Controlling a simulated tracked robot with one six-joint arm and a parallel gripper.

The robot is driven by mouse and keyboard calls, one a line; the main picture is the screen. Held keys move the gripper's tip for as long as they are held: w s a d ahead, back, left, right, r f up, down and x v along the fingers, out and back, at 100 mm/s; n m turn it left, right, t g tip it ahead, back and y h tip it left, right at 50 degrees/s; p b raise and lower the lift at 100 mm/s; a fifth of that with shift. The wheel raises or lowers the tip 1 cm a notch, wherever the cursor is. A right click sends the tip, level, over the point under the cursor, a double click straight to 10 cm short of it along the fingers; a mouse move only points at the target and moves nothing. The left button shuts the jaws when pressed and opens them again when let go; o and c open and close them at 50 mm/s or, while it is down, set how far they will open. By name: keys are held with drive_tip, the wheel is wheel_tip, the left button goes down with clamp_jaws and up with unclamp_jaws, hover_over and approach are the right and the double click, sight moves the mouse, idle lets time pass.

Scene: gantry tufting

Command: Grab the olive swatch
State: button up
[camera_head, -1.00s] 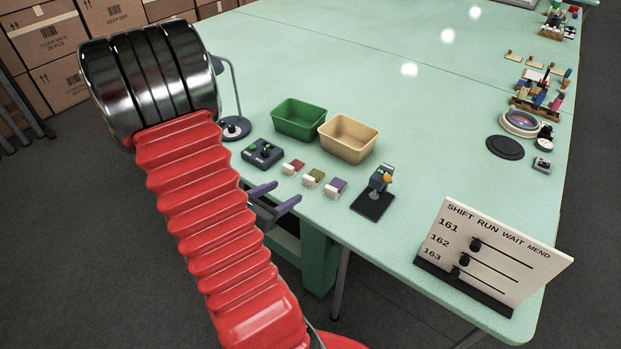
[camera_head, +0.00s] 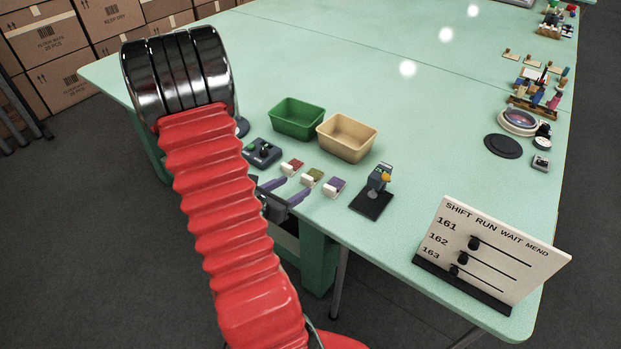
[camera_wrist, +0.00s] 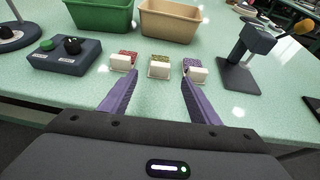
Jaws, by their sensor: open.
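The olive swatch (camera_head: 314,174) lies on the green table between a red swatch (camera_head: 293,164) and a purple swatch (camera_head: 337,184). Each swatch has a white block at its near end. In the wrist view the olive swatch (camera_wrist: 161,62) is roughly centred ahead of my gripper (camera_wrist: 156,82), beyond the fingertips. My gripper (camera_head: 287,187) has its two purple fingers apart with nothing between them. It is at the table's near edge, short of the swatches.
A green bin (camera_head: 297,122) and a tan bin (camera_head: 346,142) stand behind the swatches. A dark control box (camera_head: 262,152) is to the left. A small stand with an orange part (camera_head: 376,190) is to the right. A slider board (camera_head: 490,252) stands at the near right corner.

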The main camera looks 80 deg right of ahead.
sight(306, 179)
drive_tip(key=shift+x, duration=1.8)
drive_tip(key=shift+x, duration=2.6)
drive_tip(key=shift+r, duration=0.15)
drive_tip(key=shift+c, duration=0.5)
drive_tip(key=c, duration=0.9)
